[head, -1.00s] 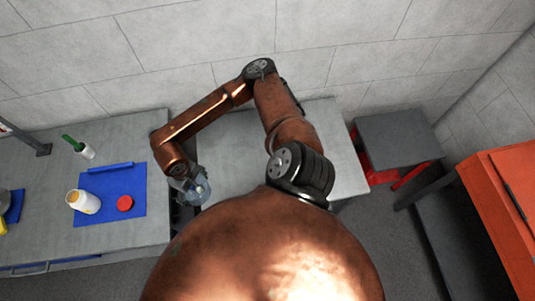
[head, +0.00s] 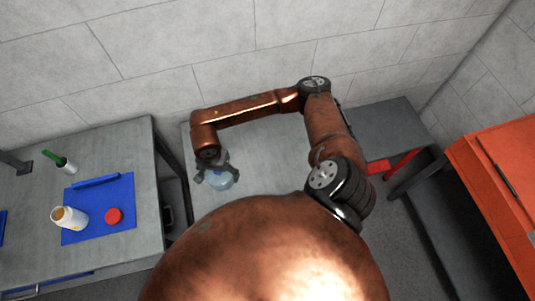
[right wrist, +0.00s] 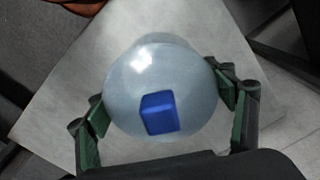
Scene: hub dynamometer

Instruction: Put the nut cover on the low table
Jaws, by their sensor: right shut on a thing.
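The nut cover is a clear, rounded, dome-like piece (head: 221,180). It also fills the middle of the right wrist view (right wrist: 150,70), where a blue block-like shape (right wrist: 160,112) shows on or through it; I cannot tell which. My right gripper (head: 215,173) is shut on the cover, with its green-padded fingers on opposite sides of it in the right wrist view (right wrist: 164,106). The low table (head: 262,142) is a plain grey top, and the cover is over its left part. I cannot tell whether the cover touches it. My left gripper is not in view.
A workbench (head: 100,160) stands to the left across a narrow gap. It bears a blue mat (head: 122,185), a red cap (head: 113,215), a white jar (head: 68,219) and a green-handled brush (head: 62,161). An orange cabinet (head: 495,190) stands at right. The low table's visible top is clear.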

